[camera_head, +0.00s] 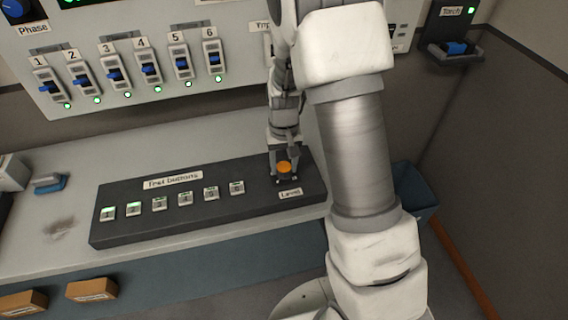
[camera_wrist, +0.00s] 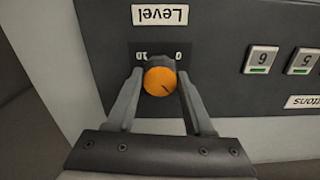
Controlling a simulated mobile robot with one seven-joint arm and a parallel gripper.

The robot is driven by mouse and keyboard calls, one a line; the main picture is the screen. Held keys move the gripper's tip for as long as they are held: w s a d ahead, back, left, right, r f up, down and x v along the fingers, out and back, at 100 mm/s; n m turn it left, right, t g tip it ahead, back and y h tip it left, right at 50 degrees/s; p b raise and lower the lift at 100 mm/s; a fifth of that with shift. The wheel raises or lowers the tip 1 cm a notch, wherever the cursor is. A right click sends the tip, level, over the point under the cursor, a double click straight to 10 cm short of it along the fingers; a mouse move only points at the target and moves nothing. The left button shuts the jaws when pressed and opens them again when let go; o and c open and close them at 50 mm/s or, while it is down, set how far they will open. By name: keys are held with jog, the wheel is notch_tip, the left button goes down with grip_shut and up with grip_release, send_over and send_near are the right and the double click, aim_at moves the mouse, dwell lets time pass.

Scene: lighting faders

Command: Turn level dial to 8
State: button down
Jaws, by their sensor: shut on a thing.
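The level dial (camera_head: 284,167) is an orange knob at the right end of the dark button panel (camera_head: 240,203), just above its "Level" label (camera_head: 290,193). The view is upside down there, with "0" and "10" marks by the knob; the marks between are hidden or not readable. My gripper (camera_head: 285,172) comes down on the dial from above and is shut on it, one finger on each side, as the wrist view also shows (camera_wrist: 160,88).
A row of small test buttons (camera_head: 185,199) lies left of the dial on the same panel. Several blue-handled faders (camera_head: 130,72) are on the wall panel behind. A blue bin (camera_head: 415,190) stands right of the bench. Bare bench (camera_head: 120,157) shows behind the panel.

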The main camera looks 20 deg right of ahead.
aim_at(284, 166)
jog(key=m+p, duration=0.1)
jog(key=m, duration=0.4)
jog(key=shift+r+m, duration=0.15)
jog(key=shift+m, duration=0.15)
jog(key=m+p, duration=0.2)
jog(key=m, duration=0.4)
jog(key=shift+p, duration=0.3)
jog(key=m+p, duration=0.3)
jog(key=m, duration=0.3)
jog(key=shift+m, duration=0.3)
jog(key=m+p, duration=0.3)
jog(key=m, duration=0.2)
jog(key=shift+m, duration=0.3)
jog(key=shift+c, duration=1.4)
grip_release()
notch_tip(284, 166, up, 17)
jog(key=p, duration=0.2)
